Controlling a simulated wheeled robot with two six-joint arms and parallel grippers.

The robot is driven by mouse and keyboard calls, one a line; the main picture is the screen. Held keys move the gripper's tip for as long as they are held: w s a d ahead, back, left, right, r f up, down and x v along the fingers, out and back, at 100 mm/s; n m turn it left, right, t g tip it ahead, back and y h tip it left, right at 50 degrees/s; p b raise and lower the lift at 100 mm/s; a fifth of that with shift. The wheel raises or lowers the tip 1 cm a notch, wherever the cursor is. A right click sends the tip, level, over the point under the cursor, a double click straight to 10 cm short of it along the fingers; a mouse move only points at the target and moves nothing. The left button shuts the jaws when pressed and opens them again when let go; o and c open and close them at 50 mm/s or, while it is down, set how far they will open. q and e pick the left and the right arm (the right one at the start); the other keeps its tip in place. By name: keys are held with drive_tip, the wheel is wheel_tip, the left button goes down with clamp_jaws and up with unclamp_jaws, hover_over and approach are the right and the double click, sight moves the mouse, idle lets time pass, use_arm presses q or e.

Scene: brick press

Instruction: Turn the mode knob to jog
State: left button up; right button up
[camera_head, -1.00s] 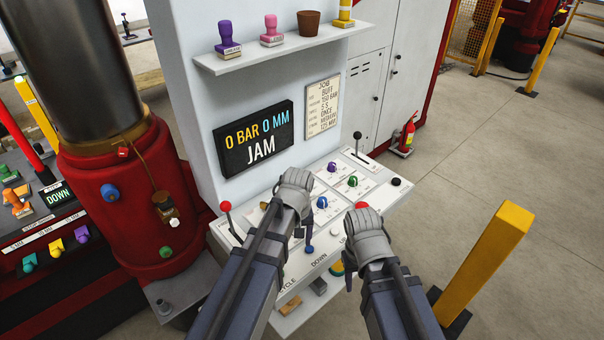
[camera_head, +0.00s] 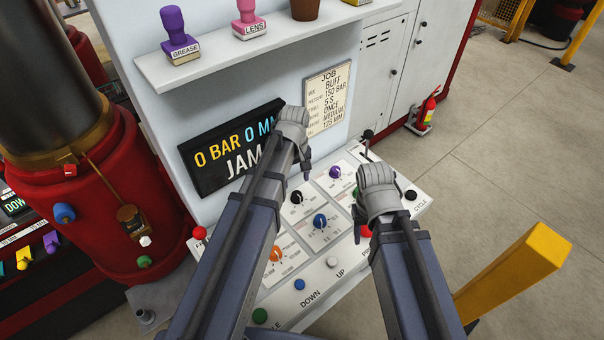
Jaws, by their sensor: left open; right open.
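The control panel (camera_head: 345,238) carries several knobs: orange (camera_head: 276,253), black (camera_head: 297,197), blue (camera_head: 320,221) and purple (camera_head: 335,172). A green knob (camera_head: 355,191) is partly hidden behind my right gripper. The labels are too small to read, so I cannot tell which is the mode knob. My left gripper (camera_head: 304,172) is open and empty, above the back of the panel near the black and purple knobs. My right gripper (camera_head: 360,228) is open and empty, above the panel's right side, near a red button (camera_head: 365,231). The display (camera_head: 215,160) reads 0 BAR, JAM.
A red ball-topped lever (camera_head: 199,232) stands at the panel's left, and a black-topped lever (camera_head: 368,135) at the back right. A shelf (camera_head: 200,72) with stamps overhangs behind. A job card (camera_head: 328,97) hangs on the wall. A yellow post (camera_head: 515,270) stands at right.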

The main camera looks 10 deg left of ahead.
sight(297, 194)
use_arm(q)
drive_tip(key=shift+w, duration=0.5)
drive_tip(key=shift+s+f, duration=0.1)
wheel_tip(297, 194, down, 8)
drive_tip(key=b, duration=0.8)
drive_tip(key=shift+r, duration=0.25)
use_arm(e)
drive_tip(key=f, duration=0.7)
drive_tip(key=shift+w+f, duration=0.35)
drive_tip(key=shift+f, duration=0.05)
use_arm(q)
drive_tip(key=shift+c, duration=0.4)
use_arm(e)
drive_tip(key=shift+r, duration=0.1)
use_arm(q)
clamp_jaws()
